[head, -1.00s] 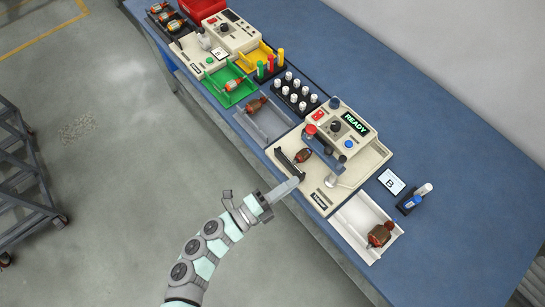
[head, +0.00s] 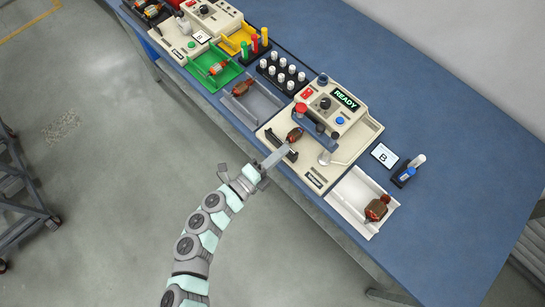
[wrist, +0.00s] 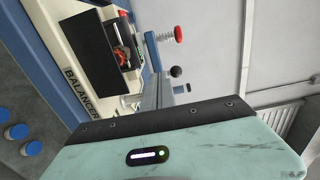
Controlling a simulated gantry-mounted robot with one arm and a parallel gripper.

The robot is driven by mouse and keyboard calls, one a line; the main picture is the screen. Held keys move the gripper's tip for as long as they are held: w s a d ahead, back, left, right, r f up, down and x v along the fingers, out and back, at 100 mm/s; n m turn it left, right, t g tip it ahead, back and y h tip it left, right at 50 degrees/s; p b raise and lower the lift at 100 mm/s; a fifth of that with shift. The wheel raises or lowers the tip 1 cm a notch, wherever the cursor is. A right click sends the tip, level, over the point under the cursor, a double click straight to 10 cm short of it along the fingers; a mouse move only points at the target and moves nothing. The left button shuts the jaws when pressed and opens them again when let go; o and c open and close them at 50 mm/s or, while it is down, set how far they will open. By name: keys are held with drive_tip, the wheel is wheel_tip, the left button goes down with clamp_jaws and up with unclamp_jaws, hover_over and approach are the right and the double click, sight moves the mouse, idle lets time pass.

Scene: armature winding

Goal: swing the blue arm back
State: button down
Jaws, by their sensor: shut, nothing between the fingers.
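The blue arm (head: 317,129) is a dark blue bar across the front of the balancer (head: 368,133), beside a red knob (head: 301,108). A brown armature (head: 295,135) sits on the balancer just left of the arm. My gripper (head: 285,151) is shut and empty. Its tips are at the balancer's front, by the black bar, apart from the blue arm. In the wrist view the shut fingers (wrist: 160,93) point toward the machine, where the red knob (wrist: 179,34) and a black ball knob (wrist: 176,72) show. Part of the machine is hidden behind my gripper.
A black bar (head: 275,142) stands along the balancer's front edge. A white tray (head: 345,203) with another armature (head: 376,209) is at the right. A grey tray (head: 262,108) and white-capped pegs (head: 283,69) are at the left.

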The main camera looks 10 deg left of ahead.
sight(307, 130)
drive_tip(key=shift+p+x, duration=0.35)
drive_tip(key=shift+x, duration=3.65)
drive_tip(key=shift+w+f, duration=0.1)
drive_tip(key=shift+f, duration=0.05)
